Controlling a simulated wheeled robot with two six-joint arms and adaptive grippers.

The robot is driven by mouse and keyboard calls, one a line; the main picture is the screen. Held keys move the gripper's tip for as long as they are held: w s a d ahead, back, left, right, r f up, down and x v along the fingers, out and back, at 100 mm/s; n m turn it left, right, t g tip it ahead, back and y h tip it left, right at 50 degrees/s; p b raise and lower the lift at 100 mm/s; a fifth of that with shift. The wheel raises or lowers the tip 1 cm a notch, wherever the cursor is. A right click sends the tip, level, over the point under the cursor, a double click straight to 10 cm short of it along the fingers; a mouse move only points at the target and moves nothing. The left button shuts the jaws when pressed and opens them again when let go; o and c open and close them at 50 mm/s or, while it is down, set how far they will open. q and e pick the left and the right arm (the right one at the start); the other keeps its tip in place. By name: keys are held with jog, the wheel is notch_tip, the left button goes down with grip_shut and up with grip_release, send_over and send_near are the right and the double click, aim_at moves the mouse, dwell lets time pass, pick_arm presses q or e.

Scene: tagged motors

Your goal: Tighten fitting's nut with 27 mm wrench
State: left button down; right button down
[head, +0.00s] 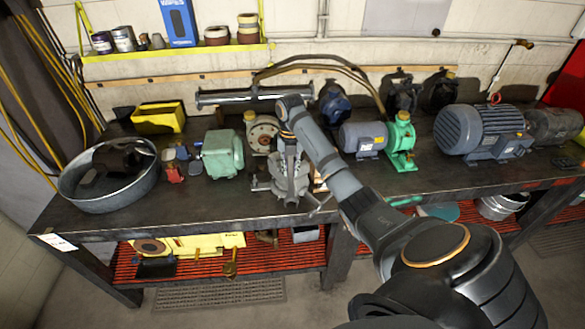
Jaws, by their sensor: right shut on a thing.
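My right arm reaches in from the lower right, and my right gripper (290,178) points down over the middle of the bench. It is shut on a thin grey tool that looks like the wrench (320,206), its end sticking out to the lower right. A grey metal body, perhaps the fitting, seems to sit at the gripper, but gripper and metal overlap. I cannot make out the nut, nor whether the wrench touches it. The size marking is too small to read. My left gripper is not in view.
A round metal pan (75,196) stands at the left. A green gearbox (222,155) and a round flanged unit (262,133) are left of my gripper. A blue-grey motor (362,138), a green pump (401,140) and a large motor (480,132) stand right. The front bench strip (215,212) is clear.

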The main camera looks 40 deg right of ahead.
jog(key=shift+w+a+m, duration=0.7)
jog(key=shift+m, duration=0.1)
jog(key=shift+w+a+m, duration=0.75)
jog(key=shift+w+m, duration=0.2)
jog(key=shift+m, duration=0.15)
jog(key=shift+w, duration=0.1)
jog(key=shift+w+a+m, duration=0.15)
jog(key=shift+w+m, duration=0.15)
jog(key=shift+m, duration=0.1)
dwell(0.7)
jog(key=shift+r, duration=0.75)
dwell(0.6)
